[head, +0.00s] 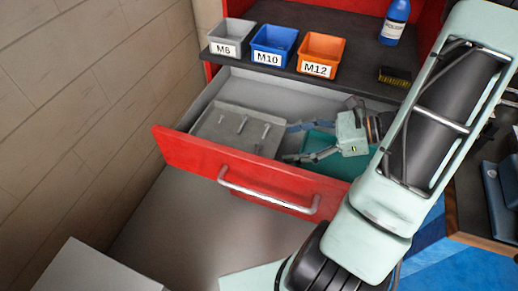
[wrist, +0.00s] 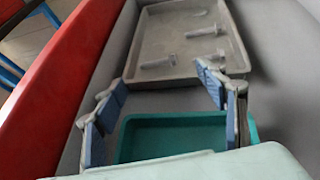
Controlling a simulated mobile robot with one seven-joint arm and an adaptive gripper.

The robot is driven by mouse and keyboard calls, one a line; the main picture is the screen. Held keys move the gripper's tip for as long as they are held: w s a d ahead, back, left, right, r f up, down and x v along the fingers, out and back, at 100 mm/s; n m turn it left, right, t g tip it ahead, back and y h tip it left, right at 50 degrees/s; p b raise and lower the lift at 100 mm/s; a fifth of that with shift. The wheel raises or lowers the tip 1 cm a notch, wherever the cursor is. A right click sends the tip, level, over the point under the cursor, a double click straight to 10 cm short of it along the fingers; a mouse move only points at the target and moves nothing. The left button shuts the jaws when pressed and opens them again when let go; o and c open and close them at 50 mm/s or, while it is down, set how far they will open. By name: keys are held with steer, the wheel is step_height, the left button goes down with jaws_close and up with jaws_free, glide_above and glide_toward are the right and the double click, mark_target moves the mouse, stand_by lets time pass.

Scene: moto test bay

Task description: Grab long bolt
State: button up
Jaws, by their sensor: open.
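Several metal bolts lie apart in a shallow grey tray (head: 207,132) in the open drawer. In the head view one is at the left (head: 222,118), one in the middle (head: 241,124) and one at the right (head: 265,131). In the wrist view, bolts lie at the middle (wrist: 203,31) and nearer left (wrist: 157,61); another shows beside the right finger. I cannot tell surely which is the long bolt. My gripper (head: 290,143) is open and empty, beside the tray's right end in the head view. Its fingers (wrist: 160,85) point toward the tray.
A teal tray (head: 318,142) lies under my gripper in the drawer. The red drawer front (head: 190,153) with its handle stands near. Grey M8 (head: 230,35), blue M10 (head: 273,43) and orange M12 (head: 321,52) bins, a blue bottle (head: 395,22) and a brush (head: 395,76) stand above.

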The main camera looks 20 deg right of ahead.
mark_target(255, 152)
steer(key=x, duration=0.4)
steer(key=shift+a+f, duration=0.15)
steer(key=shift+a, duration=0.2)
steer(key=shift+b+x, duration=0.55)
steer(key=shift+x, duration=2.1)
steer(key=shift+s+f, duration=0.1)
steer(key=shift+f, duration=0.1)
